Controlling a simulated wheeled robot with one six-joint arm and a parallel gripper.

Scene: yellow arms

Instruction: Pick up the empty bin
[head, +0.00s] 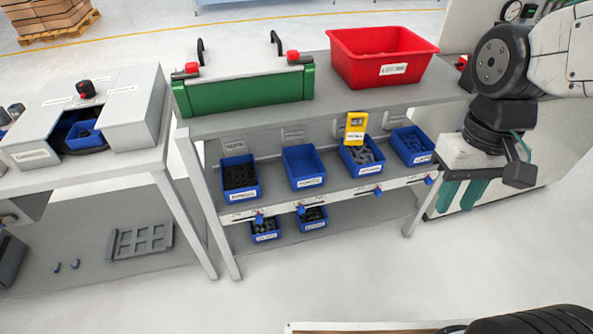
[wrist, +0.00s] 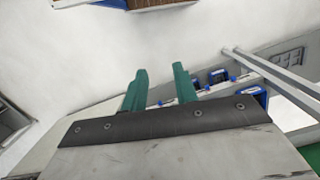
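The empty blue bin (head: 304,168) stands on the tilted shelf, second from the left in its row, with a white label on its front. Its inside looks bare. My gripper (head: 460,194) hangs to the right of the shelf unit, well apart from the bin, with green fingers pointing down. In the wrist view, the two green fingers (wrist: 160,72) are apart with nothing between them, so the gripper is open. Some blue bins show small beyond the fingers there; I cannot tell which is the empty one.
A blue bin with black parts (head: 240,178) stands left of it. A bin with grey parts (head: 362,158) and a yellow device (head: 355,128) stands right, then another filled bin (head: 412,146). A red crate (head: 380,57) sits on the tabletop above.

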